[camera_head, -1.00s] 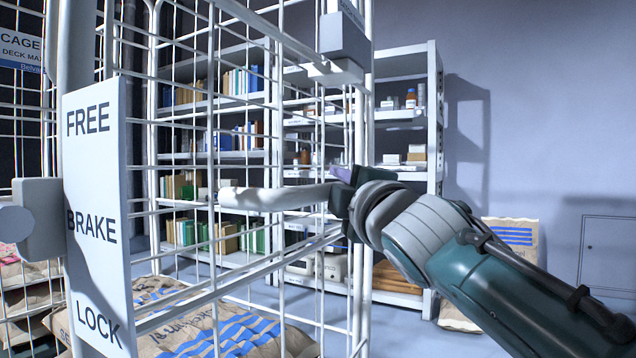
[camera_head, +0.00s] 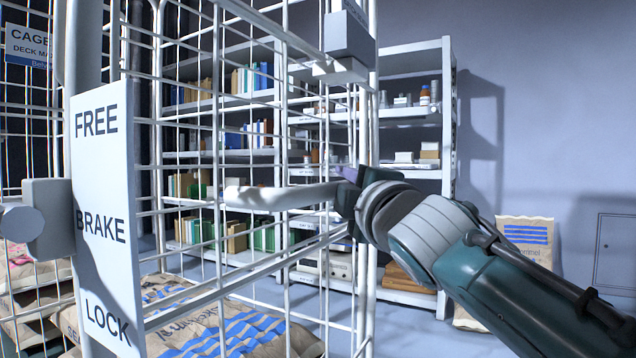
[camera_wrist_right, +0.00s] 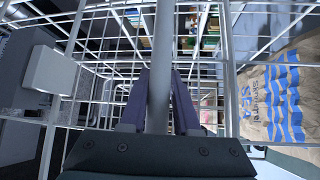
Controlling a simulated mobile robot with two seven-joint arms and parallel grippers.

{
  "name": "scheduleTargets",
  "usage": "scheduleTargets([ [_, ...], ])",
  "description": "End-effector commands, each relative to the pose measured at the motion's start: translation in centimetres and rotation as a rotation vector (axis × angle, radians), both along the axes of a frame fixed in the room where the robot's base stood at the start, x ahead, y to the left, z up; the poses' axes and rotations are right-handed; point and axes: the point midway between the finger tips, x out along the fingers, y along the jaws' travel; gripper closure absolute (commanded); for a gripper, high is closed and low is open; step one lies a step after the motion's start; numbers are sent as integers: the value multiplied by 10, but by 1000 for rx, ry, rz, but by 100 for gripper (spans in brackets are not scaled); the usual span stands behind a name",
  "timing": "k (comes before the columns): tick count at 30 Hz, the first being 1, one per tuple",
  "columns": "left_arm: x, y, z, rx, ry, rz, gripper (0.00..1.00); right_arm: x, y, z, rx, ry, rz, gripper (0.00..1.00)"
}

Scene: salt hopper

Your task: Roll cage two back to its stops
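A white wire roll cage fills the left and middle of the head view; its corner post (camera_head: 371,300) stands upright near the middle. A white handle bar (camera_head: 275,197) sticks out across the mesh. My right gripper (camera_head: 345,188) is at the right end of this bar. In the right wrist view, the purple fingers (camera_wrist_right: 159,112) lie on both sides of the bar (camera_wrist_right: 161,50) and look shut on it. A white plate (camera_head: 104,215) reads FREE, BRAKE, LOCK, with a grey block and round knob (camera_head: 22,226) beside BRAKE. My left gripper is out of view. The cage's wheels and stops are not visible.
Printed sacks (camera_head: 235,335) lie low behind the mesh. White shelves (camera_head: 447,180) with books, bottles and boxes stand against the back wall. Another sack (camera_head: 527,238) leans by the wall at right. A sign reading CAGE (camera_head: 28,47) is at far left, its number cut off.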

Motion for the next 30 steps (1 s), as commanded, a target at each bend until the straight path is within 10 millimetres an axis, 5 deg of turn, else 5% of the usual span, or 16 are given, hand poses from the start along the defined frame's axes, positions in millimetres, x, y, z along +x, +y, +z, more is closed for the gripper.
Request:
scheduleTargets([
  [7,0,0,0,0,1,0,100,0,-1,-4,-1,7,-3,44],
  [17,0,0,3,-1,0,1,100,-3,-1,-1,0,3,0,43],
  [30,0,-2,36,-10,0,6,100,-66,-12,-9,0,6,0,43],
])
